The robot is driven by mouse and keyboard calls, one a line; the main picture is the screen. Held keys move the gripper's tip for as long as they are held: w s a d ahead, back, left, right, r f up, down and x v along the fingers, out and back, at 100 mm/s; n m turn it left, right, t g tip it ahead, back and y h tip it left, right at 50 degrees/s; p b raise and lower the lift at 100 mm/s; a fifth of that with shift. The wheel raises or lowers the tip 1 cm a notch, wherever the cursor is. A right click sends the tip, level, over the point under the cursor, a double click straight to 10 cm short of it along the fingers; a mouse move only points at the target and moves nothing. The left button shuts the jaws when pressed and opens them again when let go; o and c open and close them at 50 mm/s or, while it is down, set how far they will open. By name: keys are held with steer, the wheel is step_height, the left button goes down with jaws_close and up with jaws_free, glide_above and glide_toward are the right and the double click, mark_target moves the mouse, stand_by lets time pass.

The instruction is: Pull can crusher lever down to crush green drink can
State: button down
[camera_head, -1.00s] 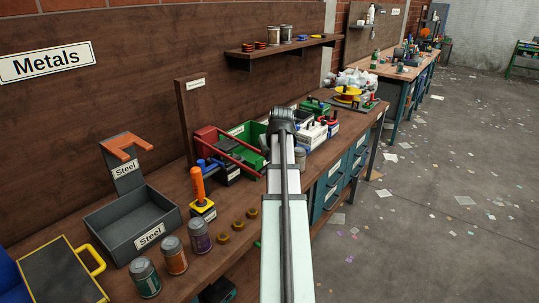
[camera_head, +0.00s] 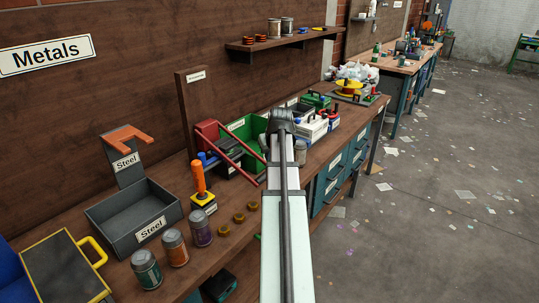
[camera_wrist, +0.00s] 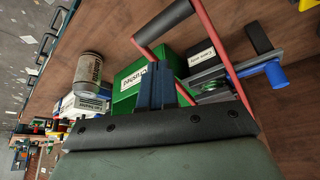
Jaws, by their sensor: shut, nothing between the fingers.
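The can crusher's red lever (camera_head: 236,158) slopes down to the right from the bench's back side, beside the forearm. In the wrist view its two red arms (camera_wrist: 226,62) meet a black handle bar (camera_wrist: 162,22). My gripper (camera_wrist: 158,72) shows dark blue fingers pressed together, empty. They overlap the lever's left arm in the picture; I cannot tell whether they touch it. In the head view the fingers are hidden behind my wrist. A black part with a blue handle (camera_wrist: 264,72) lies beside the lever.
A green bin (camera_head: 249,128) and a grey can (camera_head: 300,153) are close to my wrist. Green-, orange- and purple-labelled cans (camera_head: 147,270), an orange-handled tool (camera_head: 198,178) and a grey Steel tray (camera_head: 97,214) stand on the near bench.

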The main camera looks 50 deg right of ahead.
step_height(320, 180, up, 6)
steer(key=shift+r, duration=0.25)
stand_by(0.5)
stand_by(0.4)
